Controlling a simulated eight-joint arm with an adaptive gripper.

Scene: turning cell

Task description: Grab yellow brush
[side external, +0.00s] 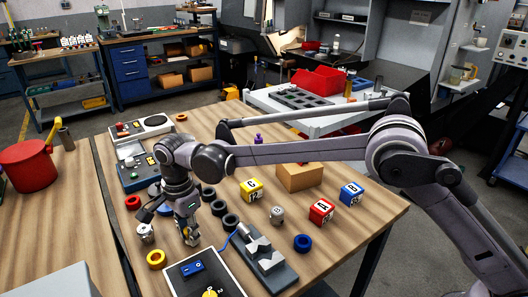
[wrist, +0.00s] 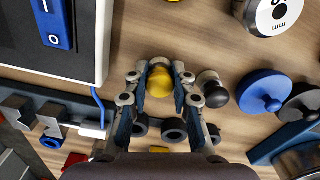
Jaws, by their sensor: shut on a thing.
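A yellow round-bodied piece with a pale top, which looks like the yellow brush (wrist: 159,82), sits between my fingertips in the wrist view. My gripper (wrist: 160,88) is shut on it, with one finger on each side. In the side view my gripper (side external: 190,236) points down, low over the wooden table near its front left part. The brush is hidden behind the fingers there, and I cannot tell whether it touches the table.
A black knob with a silver top (wrist: 213,90) stands close beside my right finger. A blue knob (wrist: 262,91) lies further right. A dark switch panel (side external: 205,276) is in front, and a metal V-block fixture (side external: 262,256) is to the right.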

